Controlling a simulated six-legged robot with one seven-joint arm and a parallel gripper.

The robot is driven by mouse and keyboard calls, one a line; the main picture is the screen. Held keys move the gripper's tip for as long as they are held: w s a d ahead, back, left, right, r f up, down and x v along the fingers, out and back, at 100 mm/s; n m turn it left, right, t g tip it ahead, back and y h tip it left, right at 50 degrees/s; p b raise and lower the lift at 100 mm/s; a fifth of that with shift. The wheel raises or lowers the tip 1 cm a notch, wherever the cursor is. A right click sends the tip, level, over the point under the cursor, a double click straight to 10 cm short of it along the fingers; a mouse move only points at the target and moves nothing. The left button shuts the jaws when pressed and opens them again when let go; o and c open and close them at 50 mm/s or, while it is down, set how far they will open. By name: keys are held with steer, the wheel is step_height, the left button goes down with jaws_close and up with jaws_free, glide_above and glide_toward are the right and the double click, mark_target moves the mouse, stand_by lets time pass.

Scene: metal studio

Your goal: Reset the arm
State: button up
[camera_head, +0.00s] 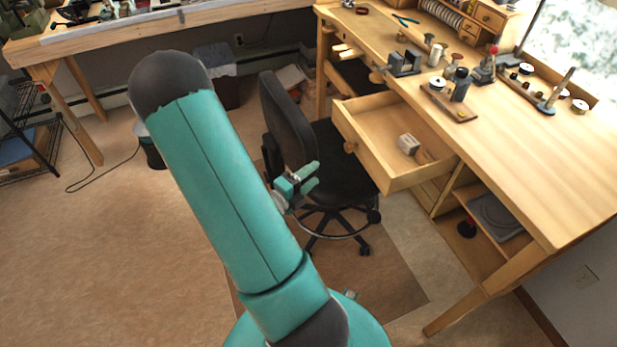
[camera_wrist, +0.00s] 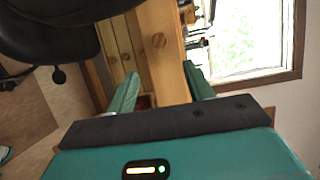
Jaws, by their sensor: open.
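My gripper (camera_head: 305,180) shows in the head view just past the right edge of my teal arm link, in front of the black office chair. Its two teal fingers are apart. In the wrist view my gripper (camera_wrist: 160,88) also shows two teal fingers spread wide, with nothing held between them. Beyond the fingers is the front of the wooden workbench (camera_wrist: 157,45), with a round knob. My arm link covers part of the floor and the chair in the head view, and the rest of the arm toward the wrist is hidden behind it.
The black chair (camera_head: 335,150) stands close behind my gripper. An open drawer (camera_head: 375,135) with small items juts from the workbench (camera_head: 560,170), which carries several tools and jars. Another table (camera_head: 120,35) stands at the back left. Open floor (camera_head: 110,260) lies at left.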

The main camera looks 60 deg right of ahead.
steer(key=shift+w+a, duration=0.1)
steer(key=shift+a, duration=0.15)
stand_by(0.4)
steer(key=w+a+r+m+t+y, duration=0.3)
steer(key=a+r+m+y, duration=0.2)
steer(key=a+r+m, duration=0.3)
steer(key=w+a+r+m+t+y, duration=0.3)
steer(key=a+r+m+y, duration=0.3)
steer(key=a+m, duration=0.7)
steer(key=w+a+r+m+t+y, duration=0.2)
steer(key=a+r+m+t+y, duration=0.3)
steer(key=a+r+m, duration=0.4)
steer(key=a+m+y, duration=0.1)
steer(key=a+m, duration=0.1)
steer(key=a, duration=0.4)
steer(key=shift+w+r, duration=0.3)
steer(key=shift+w, duration=0.1)
steer(key=shift+a, duration=0.1)
